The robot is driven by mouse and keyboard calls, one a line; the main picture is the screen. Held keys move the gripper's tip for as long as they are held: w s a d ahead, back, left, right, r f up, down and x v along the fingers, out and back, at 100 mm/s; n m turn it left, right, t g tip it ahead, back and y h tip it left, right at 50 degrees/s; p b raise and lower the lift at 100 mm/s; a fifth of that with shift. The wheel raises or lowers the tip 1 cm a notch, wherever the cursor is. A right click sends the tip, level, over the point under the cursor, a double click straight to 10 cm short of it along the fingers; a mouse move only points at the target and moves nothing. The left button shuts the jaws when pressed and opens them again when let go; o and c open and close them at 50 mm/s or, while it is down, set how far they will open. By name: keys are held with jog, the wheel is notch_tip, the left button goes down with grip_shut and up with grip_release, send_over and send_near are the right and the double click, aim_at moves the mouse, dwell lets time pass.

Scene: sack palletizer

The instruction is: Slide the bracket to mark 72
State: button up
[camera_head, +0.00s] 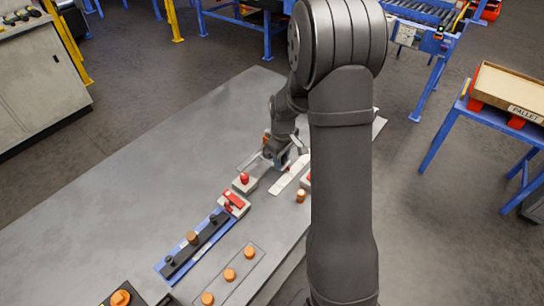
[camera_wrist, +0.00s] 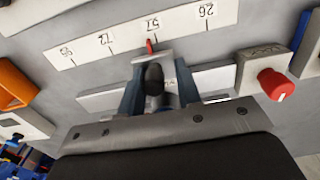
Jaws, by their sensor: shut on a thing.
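The bracket (camera_wrist: 143,58) is a light grey slider with a black knob (camera_wrist: 153,77) and a red pointer (camera_wrist: 150,47). In the wrist view, its pointer is at mark 57, perhaps slightly left of its tick. The white scale strip (camera_wrist: 84,52) carries 95, 72, 57 and 26 from left to right; mark 72 is left of the pointer. My gripper (camera_wrist: 157,88) is shut on the bracket, with a finger on each side of the knob. In the head view, my gripper (camera_head: 278,160) is beside the scale strip (camera_head: 290,174), and the bracket is mostly hidden.
A light rail (camera_wrist: 98,101) runs under the bracket. In the head view, a red-levered box (camera_head: 234,203) and blue fixture (camera_head: 195,246) sit nearer on the grey table (camera_head: 130,190).

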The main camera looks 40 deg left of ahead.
jog(key=shift+w+d+f, duration=0.1)
jog(key=shift+w+f, duration=0.1)
jog(key=shift+w, duration=1)
jog(key=shift+w+d+f, duration=0.1)
jog(key=shift+w+f, duration=0.1)
jog(key=shift+w, duration=0.95)
jog(key=o, duration=0.8)
jog(key=shift+c, duration=0.2)
jog(key=shift+a+r, duration=0.1)
jog(key=o, duration=0.3)
jog(key=shift+r, duration=0.15)
jog(key=shift+w+a+r, duration=0.1)
jog(key=shift+w+r, duration=0.1)
jog(key=shift+r, duration=3.75)
